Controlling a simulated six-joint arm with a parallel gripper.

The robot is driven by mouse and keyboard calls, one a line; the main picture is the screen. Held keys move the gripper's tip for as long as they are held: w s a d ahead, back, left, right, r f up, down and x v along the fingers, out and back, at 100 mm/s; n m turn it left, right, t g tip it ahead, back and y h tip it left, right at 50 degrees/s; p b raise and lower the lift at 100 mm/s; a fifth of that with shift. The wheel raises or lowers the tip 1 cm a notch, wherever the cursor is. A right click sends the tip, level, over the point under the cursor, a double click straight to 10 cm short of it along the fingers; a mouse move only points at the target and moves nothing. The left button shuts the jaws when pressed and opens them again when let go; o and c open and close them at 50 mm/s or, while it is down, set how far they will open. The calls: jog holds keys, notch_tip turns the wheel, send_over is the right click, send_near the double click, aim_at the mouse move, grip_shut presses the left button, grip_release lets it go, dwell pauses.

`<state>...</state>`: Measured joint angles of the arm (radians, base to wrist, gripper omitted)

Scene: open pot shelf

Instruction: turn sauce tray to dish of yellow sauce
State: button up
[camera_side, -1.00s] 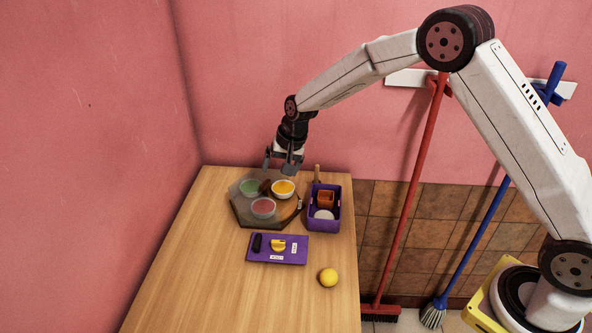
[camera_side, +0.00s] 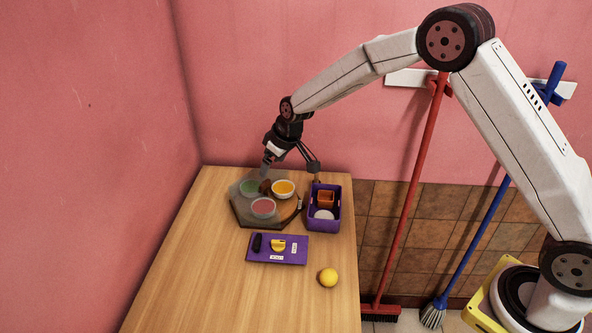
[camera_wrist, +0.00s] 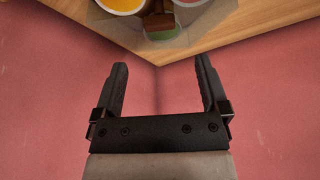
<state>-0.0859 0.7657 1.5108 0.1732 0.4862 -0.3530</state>
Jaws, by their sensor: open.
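A dark sauce tray (camera_side: 240,215) lies on the table near its back edge. On it stand a bowl of yellow-orange sauce (camera_side: 283,188) at the back right, a bowl of red sauce (camera_side: 263,207) at the front and a bowl of green sauce (camera_side: 250,188) at the back left. A brown knob (camera_side: 265,186) is between the bowls. My gripper (camera_side: 290,168) is open and empty above the tray's back side. In the wrist view its fingers (camera_wrist: 160,75) are apart, with the yellow sauce bowl (camera_wrist: 122,5) and brown knob (camera_wrist: 158,22) at the top edge.
A purple bin (camera_side: 324,222) with an orange block and a white round item stands right of the tray. A purple panel (camera_side: 278,249) with a yellow knob lies in front. A yellow ball (camera_side: 328,277) rests near the right edge. The front left tabletop is clear.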

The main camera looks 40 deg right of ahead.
aim_at(265, 182)
jog(key=shift+f, duration=0.15)
jog(key=shift+x, duration=3.7)
grip_shut()
